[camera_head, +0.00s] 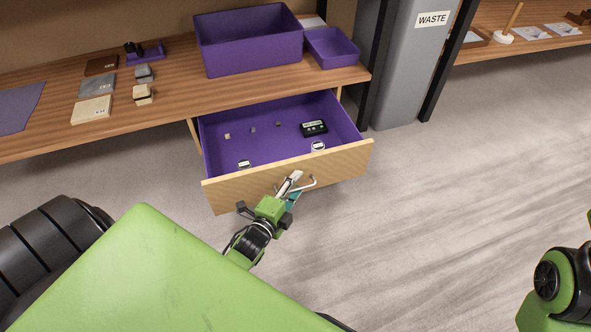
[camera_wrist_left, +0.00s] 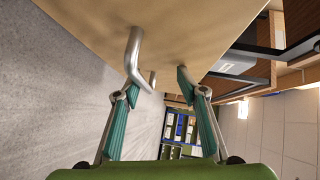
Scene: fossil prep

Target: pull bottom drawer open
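A drawer with a pale wood front (camera_head: 225,192) and a purple inside stands pulled out under the wooden bench in the head view. No other drawer shows. Its metal bar handle (camera_head: 309,184) is on the front; it also shows in the left wrist view (camera_wrist_left: 134,55). My left gripper (camera_head: 293,184) is at the handle. In the wrist view my left gripper (camera_wrist_left: 158,84) has its teal fingers spread apart. The handle lies close to the left finger, and I cannot tell whether they touch. My right gripper is out of view.
The drawer holds small pieces, white-lidded containers and a black labelled box (camera_head: 313,128). On the bench (camera_head: 185,110) are a large purple bin (camera_head: 248,42), a smaller purple tray (camera_head: 331,48) and several slabs. A grey waste bin (camera_head: 405,75) stands right of the bench. The floor right of the drawer is clear.

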